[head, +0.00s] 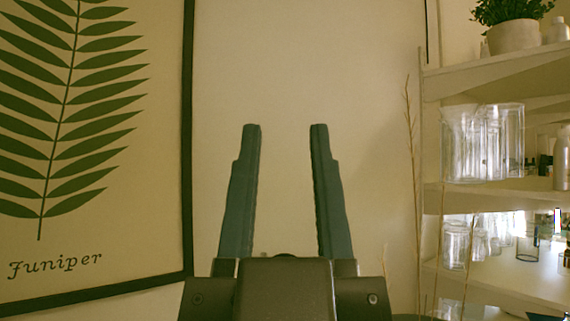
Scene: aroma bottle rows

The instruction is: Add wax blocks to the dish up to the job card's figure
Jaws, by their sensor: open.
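My gripper (286,135) points upward in the middle of the head view. Its two dark fingers stand apart with only the bare wall behind the gap, so it is open and empty. No wax block, dish or job card shows in this view.
A framed Juniper leaf poster (95,240) hangs on the left. A shelf unit (495,187) on the right holds clear glass jars (482,145) and a potted plant (513,35). Thin dry stems (410,140) rise beside it. The wall (300,60) behind my gripper is bare.

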